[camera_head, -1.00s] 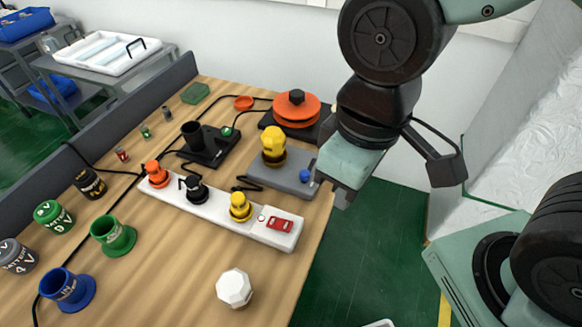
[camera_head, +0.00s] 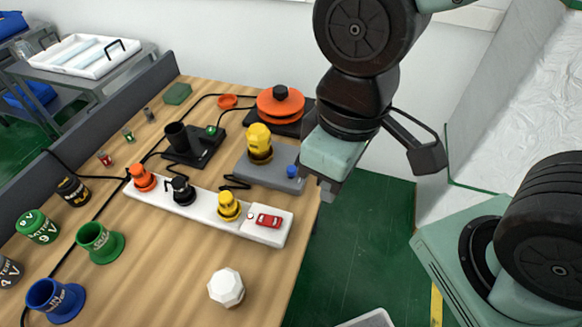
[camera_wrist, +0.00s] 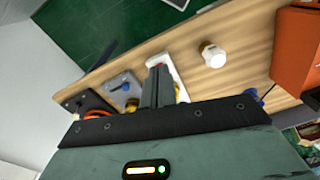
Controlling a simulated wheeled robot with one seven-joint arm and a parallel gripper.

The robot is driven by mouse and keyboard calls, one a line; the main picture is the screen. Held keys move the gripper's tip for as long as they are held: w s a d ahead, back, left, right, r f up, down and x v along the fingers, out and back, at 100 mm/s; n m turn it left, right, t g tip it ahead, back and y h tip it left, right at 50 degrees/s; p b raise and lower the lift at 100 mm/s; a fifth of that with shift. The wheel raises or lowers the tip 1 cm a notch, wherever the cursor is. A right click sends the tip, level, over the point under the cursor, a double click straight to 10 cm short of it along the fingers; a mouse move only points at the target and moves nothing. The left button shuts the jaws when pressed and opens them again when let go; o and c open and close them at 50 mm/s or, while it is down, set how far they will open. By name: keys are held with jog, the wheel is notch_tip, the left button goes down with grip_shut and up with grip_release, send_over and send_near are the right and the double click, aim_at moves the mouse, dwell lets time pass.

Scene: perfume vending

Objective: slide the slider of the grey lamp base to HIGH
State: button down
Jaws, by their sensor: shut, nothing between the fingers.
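The grey lamp base (camera_head: 262,172) lies on the wooden table near its right edge, with a yellow lamp (camera_head: 258,140) standing on it. Its blue slider knob (camera_head: 292,171) is at the base's right end. Any HIGH marking is too small to read. My gripper (camera_head: 328,191) is shut and empty, just right of the blue knob and apart from it in the picture. In the wrist view my shut fingers (camera_wrist: 158,86) point toward the table, and the grey base (camera_wrist: 121,88) shows to their left.
A white power strip (camera_head: 200,205) with orange, black and yellow plugs and a red switch (camera_head: 268,220) lies in front of the base. An orange round device (camera_head: 284,102) stands behind it. A white faceted knob (camera_head: 226,287) stands at the front. Green floor lies right of the table.

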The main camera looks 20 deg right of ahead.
jog(key=c, duration=2.1)
grip_release()
jog(key=shift+c, duration=0.2)
jog(key=o, duration=0.5)
jog(key=shift+w, duration=0.1)
jog(key=o, duration=0.4)
jog(key=w, duration=0.1)
jog(key=w+p, duration=0.1)
jog(key=w+a, duration=0.1)
jog(key=shift+w+r+m, duration=0.3)
jog(key=shift+w, duration=0.1)
jog(key=shift+o, duration=0.2)
jog(key=m+h+p, duration=0.1)
jog(key=m+p, duration=0.1)
jog(key=p, duration=0.2)
send_over(291, 168)
notch_tip(291, 168, down, 5)
notch_tip(291, 168, down, 17)
jog(key=p, duration=0.3)
jog(key=shift+r, duration=0.2)
jog(key=shift+c, duration=0.4)
